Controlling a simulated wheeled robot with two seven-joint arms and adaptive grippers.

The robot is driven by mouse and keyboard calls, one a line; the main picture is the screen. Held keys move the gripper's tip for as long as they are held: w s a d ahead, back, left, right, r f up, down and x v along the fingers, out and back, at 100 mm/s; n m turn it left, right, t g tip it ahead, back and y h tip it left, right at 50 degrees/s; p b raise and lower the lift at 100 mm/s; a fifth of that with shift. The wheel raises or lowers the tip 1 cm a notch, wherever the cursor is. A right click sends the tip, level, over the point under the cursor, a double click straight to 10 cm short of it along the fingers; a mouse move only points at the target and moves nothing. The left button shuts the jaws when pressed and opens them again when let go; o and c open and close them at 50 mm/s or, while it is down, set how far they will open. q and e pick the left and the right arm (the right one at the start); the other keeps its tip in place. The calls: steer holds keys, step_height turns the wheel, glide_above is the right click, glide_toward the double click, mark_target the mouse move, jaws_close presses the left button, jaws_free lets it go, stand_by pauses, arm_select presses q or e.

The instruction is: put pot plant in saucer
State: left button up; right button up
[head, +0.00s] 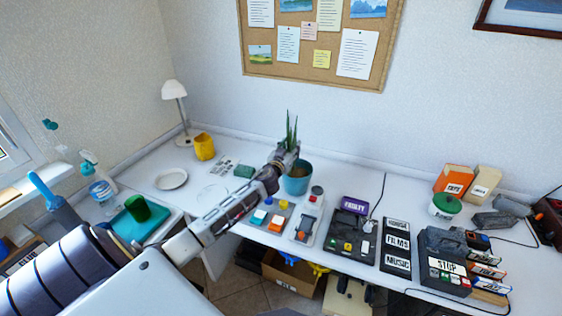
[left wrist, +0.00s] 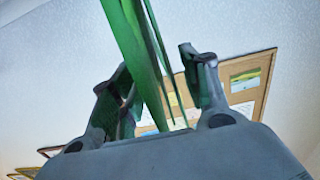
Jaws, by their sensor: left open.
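The pot plant stands on the desk near the wall, with a teal pot (head: 298,181) and tall green leaves (head: 290,130). My left gripper (head: 288,155) is at the pot's upper left, overlapping its rim in the head view. In the left wrist view, the jaws (left wrist: 156,65) are open and the green leaves (left wrist: 135,45) rise between or just beyond them. Contact with the pot cannot be told. A round white saucer (head: 171,179) lies empty on the desk to the left. My right gripper is out of view.
A faint pale disc (head: 212,195) lies between saucer and arm. Button boxes (head: 268,217) sit in front of the pot. A labelled black box (head: 441,262) stands at the right.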

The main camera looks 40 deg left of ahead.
arm_select(q)
steer(key=shift+v, duration=1.1)
steer(key=v, duration=0.8)
steer(key=shift+b, duration=0.3)
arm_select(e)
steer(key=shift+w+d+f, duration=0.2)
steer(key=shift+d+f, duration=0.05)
arm_select(q)
steer(key=shift+r, duration=0.1)
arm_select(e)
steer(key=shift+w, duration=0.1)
arm_select(q)
steer(key=shift+o, duration=0.3)
steer(key=shift+s, duration=0.1)
